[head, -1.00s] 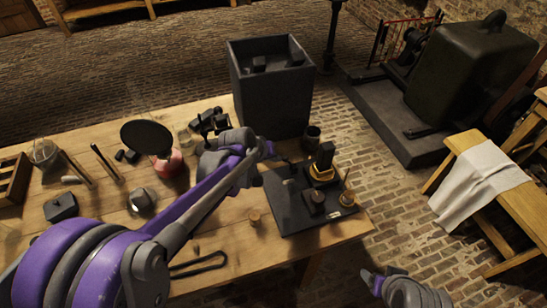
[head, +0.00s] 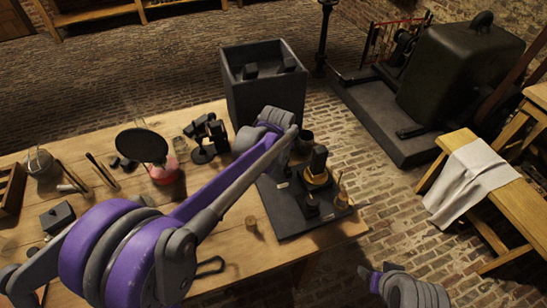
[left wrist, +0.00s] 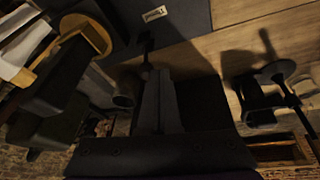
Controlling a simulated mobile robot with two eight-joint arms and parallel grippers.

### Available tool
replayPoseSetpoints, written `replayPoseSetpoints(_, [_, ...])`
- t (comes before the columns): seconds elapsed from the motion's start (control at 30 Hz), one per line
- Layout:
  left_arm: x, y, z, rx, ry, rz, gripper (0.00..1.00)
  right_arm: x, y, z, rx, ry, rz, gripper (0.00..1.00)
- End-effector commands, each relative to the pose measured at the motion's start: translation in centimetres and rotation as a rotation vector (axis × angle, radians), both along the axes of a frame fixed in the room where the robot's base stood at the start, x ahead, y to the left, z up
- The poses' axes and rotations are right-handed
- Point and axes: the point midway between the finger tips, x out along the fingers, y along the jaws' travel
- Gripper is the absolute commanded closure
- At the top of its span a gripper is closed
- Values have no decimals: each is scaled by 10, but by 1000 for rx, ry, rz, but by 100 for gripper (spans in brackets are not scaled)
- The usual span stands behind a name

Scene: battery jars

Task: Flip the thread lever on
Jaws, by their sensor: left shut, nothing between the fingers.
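The dark base plate (head: 285,222) sits at the right end of the wooden table, with a black and brass apparatus (head: 317,170) on it. I cannot single out the thread lever for certain. In the left wrist view a small dark knobbed stem (left wrist: 146,44) stands just beyond my left fingertips, near a pale label (left wrist: 154,14) on the plate. My left gripper (left wrist: 160,72) is shut and empty; whether it touches the stem is unclear. In the head view my left arm hides its fingers. My right gripper (head: 366,272) is low at the bottom, off the table, its jaws unclear.
A tall dark open box (head: 262,105) stands behind the plate, with a small dark jar (head: 305,140) beside it. A round dark disc on a red base (head: 165,172) and a small black device (head: 203,150) stand to the left. A small wooden piece (head: 251,224) lies nearby.

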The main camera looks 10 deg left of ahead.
Motion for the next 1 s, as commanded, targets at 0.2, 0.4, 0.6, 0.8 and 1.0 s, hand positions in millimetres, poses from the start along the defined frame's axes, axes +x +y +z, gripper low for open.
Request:
replayPoseSetpoints(0.2, [13, -20, 5, 163, 110, -3, 100, 2, 0, 5, 0, -3, 0, 30])
replayPoseSetpoints(0.4, [22, -33, 5, 290, 195, -2, 100, 2, 0, 7, 0, -4, 0, 30])
replayPoseSetpoints(0.6, [22, -32, 5, 305, 206, 1, 100, 2, 0, 6, 0, -4, 0, 30])
replayPoseSetpoints(0.8, [22, -32, 8, 302, 205, 1, 100, 3, 0, 9, 0, -5, 0, 30])
replayPoseSetpoints(1.0, [22, -32, 18, 302, 204, 1, 100, 5, 0, 16, 0, -9, 0, 30])
